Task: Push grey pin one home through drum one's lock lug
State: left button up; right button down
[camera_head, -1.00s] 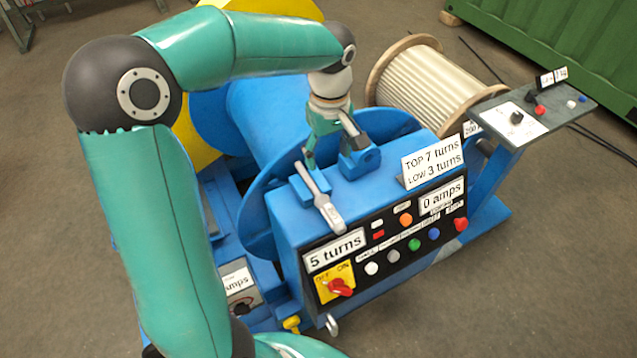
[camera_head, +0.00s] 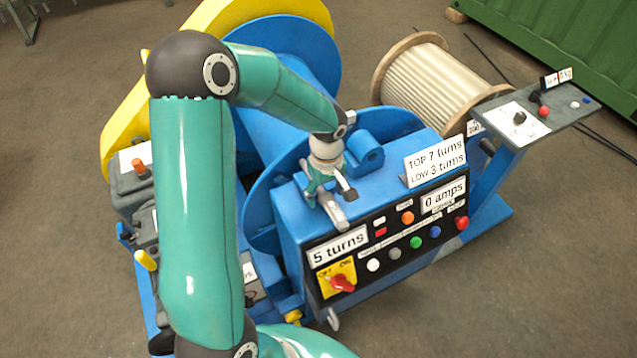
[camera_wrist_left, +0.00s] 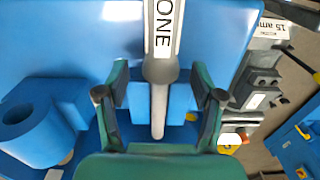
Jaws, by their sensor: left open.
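Grey pin one (camera_head: 336,216) lies on top of the blue control housing, partly hidden by my left gripper. In the left wrist view the pin (camera_wrist_left: 158,108) carries a white label reading "ONE". My left gripper (camera_head: 333,192) is open above it. In the wrist view its two fingers (camera_wrist_left: 159,97) stand on either side of the pin's shaft, with gaps on both sides. The blue lug with a round hole (camera_head: 369,153) stands to the right of the gripper, apart from the pin; it also shows in the wrist view (camera_wrist_left: 30,118). My right gripper is not in view.
The blue control housing (camera_head: 290,215) has sign plates, buttons and a red switch (camera_head: 342,284) on its front. A "TOP 7 turns" sign (camera_head: 434,163) stands on it. The blue drum flange (camera_head: 258,205) is behind; a rope reel (camera_head: 430,85) stands beyond.

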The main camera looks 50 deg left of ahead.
pick_arm(q)
jog(key=shift+f, duration=0.6)
grip_shut()
jog(key=shift+r, duration=0.1)
